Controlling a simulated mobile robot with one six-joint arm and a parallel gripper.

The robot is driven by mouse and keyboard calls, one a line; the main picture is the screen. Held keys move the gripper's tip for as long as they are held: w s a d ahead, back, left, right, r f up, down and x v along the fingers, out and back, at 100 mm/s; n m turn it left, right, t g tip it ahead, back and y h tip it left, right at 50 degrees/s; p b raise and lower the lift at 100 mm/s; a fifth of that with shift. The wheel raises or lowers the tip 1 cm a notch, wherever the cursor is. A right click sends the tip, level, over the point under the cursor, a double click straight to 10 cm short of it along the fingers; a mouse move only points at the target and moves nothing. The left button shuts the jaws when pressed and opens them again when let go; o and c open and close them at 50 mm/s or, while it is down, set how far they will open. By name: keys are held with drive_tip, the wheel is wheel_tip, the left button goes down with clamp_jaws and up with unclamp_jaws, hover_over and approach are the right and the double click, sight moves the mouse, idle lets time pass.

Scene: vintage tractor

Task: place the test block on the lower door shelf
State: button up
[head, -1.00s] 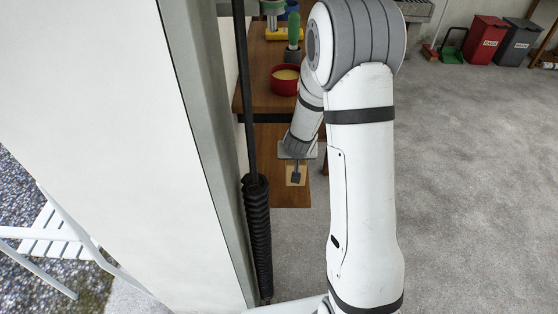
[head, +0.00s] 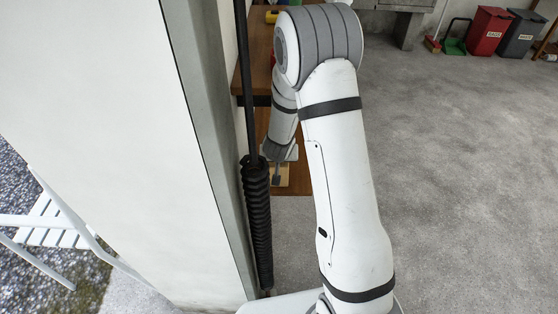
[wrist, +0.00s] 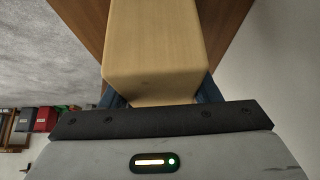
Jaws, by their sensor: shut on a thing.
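The test block (wrist: 155,45) is a pale yellow wooden block. In the wrist view it sits between the two dark blue fingers of my gripper (wrist: 161,92), which is shut on it. The lower door shelf (head: 303,184) is a brown wooden board behind and around the block. It also shows brown in the wrist view (wrist: 228,22). I cannot tell whether the block touches the shelf.
A black spring strut (head: 257,215) stands close left of my gripper, beside a pale wall panel (head: 100,90). The grey floor (head: 450,180) at right is clear. Red and grey bins (head: 489,32) stand far back.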

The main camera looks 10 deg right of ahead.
drive_tip(key=o, duration=0.7)
drive_tip(key=shift+f, duration=0.1)
drive_tip(key=o, duration=0.4)
drive_tip(key=shift+o, duration=0.2)
